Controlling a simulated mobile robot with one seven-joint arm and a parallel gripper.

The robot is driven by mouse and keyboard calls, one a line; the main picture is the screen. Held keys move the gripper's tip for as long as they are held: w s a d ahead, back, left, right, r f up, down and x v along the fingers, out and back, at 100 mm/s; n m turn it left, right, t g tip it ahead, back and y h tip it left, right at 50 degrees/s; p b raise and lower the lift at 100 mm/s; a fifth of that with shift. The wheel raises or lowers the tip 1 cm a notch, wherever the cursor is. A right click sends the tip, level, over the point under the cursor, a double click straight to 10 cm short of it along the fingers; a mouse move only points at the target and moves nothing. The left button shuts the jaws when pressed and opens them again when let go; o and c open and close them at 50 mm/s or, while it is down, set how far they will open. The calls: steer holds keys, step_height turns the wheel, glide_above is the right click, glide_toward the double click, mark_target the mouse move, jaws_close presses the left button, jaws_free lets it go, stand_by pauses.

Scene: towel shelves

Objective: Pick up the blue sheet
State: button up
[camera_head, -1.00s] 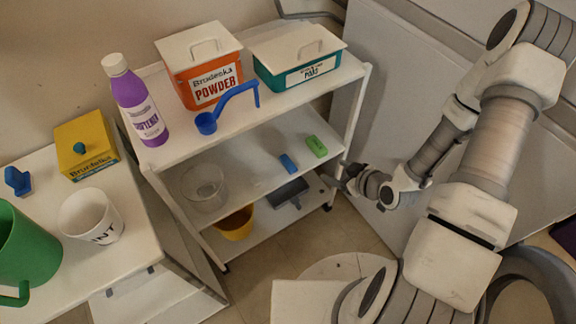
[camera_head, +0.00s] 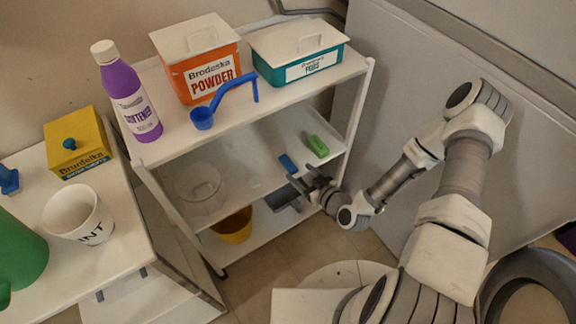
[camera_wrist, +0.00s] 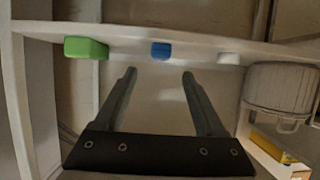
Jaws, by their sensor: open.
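The blue sheet appears as a small flat blue piece (camera_head: 289,164) on the cart's middle shelf. It also shows in the wrist view (camera_wrist: 161,50), beyond my fingertips and roughly centred between them. A green piece (camera_head: 318,146) lies beside it, to its right in the head view and to its left in the wrist view (camera_wrist: 85,48). My gripper (camera_head: 308,178) is at the cart's front right, close to the blue piece. In the wrist view my gripper (camera_wrist: 159,76) has its two fingers apart, with nothing between them.
The white cart (camera_head: 262,104) bears a purple bottle (camera_head: 133,98), an orange powder box (camera_head: 203,78), a teal box (camera_head: 305,66) and a blue scoop (camera_head: 203,118). Its upper shelf and right post (camera_head: 357,125) border the middle shelf. A clear container (camera_head: 198,183) sits left of the blue piece.

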mark_target(288, 162)
steer(key=b+x, duration=0.1)
steer(key=x, duration=0.7)
steer(key=shift+w+b, duration=0.2)
steer(key=shift+b, duration=0.2)
jaws_close()
